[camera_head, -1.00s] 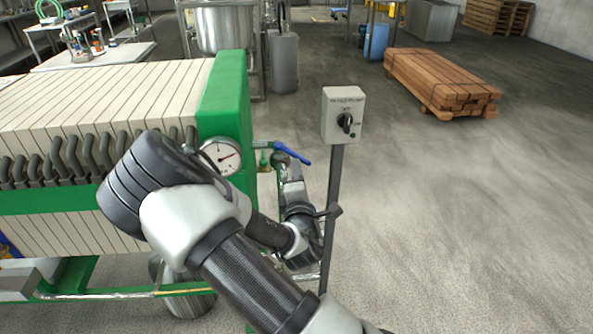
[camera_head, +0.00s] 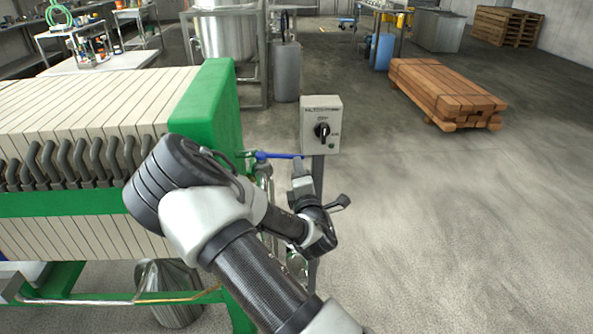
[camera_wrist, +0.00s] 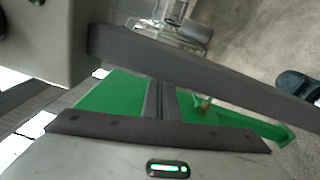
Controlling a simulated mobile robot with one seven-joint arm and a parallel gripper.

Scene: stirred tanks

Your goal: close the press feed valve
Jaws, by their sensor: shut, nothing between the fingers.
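The valve's blue lever handle (camera_head: 278,155) sticks out level to the right from a small pipe fitting (camera_head: 262,172) at the right end of the green filter press. My gripper (camera_head: 299,164) points up from below at the lever's outer end; it looks very near or touching, and I cannot tell which. The gripper is shut and holds nothing.
The green press end plate (camera_head: 207,105) stands left of the lever. A grey switch box (camera_head: 321,125) on a post (camera_head: 317,180) stands close behind and right of my gripper. The floor to the right is open up to a timber stack (camera_head: 445,92).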

